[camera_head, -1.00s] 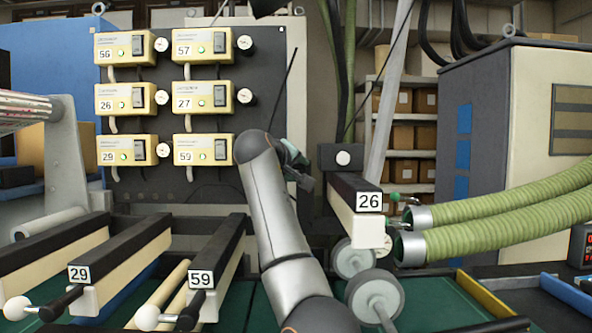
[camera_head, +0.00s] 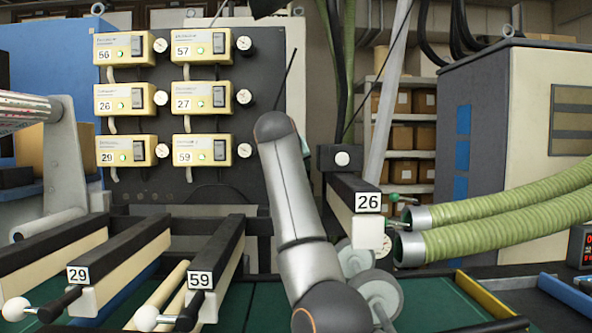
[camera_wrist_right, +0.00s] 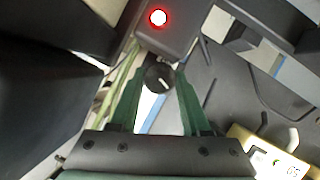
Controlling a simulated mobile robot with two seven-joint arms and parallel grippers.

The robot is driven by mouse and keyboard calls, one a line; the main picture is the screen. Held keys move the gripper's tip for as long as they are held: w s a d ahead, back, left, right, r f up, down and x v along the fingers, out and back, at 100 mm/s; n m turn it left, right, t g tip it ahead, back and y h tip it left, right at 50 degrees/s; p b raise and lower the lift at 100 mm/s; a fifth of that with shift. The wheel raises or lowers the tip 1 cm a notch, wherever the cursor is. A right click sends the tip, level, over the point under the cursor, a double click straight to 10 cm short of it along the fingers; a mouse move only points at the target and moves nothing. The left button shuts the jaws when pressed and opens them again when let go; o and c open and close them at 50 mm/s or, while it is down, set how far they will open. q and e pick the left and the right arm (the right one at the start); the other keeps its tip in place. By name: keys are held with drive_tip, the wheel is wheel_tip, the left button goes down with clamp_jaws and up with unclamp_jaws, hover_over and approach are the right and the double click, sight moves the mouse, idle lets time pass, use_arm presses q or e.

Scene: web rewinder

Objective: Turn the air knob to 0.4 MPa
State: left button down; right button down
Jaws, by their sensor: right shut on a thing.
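A round black knob (camera_wrist_right: 161,79) with a short white mark shows in the right wrist view, below a dark box. My right gripper (camera_wrist_right: 158,72) has its green fingers on both sides of the knob and is shut on it. My left gripper is in neither view.
The dark box (camera_wrist_right: 181,36) carries a white button ringed in red (camera_wrist_right: 158,17). A panel of yellow units (camera_head: 121,98) with gauges stands behind my arm. The bar labelled 26 (camera_head: 350,203) and green hoses (camera_head: 500,220) lie to the right; bars 29 and 59 (camera_head: 218,262) lie left.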

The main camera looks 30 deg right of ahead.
drive_tip(key=shift+m+y, duration=0.3)
drive_tip(key=shift+m, duration=0.1)
idle(0.3)
drive_tip(key=shift+c, duration=1.8)
unclamp_jaws()
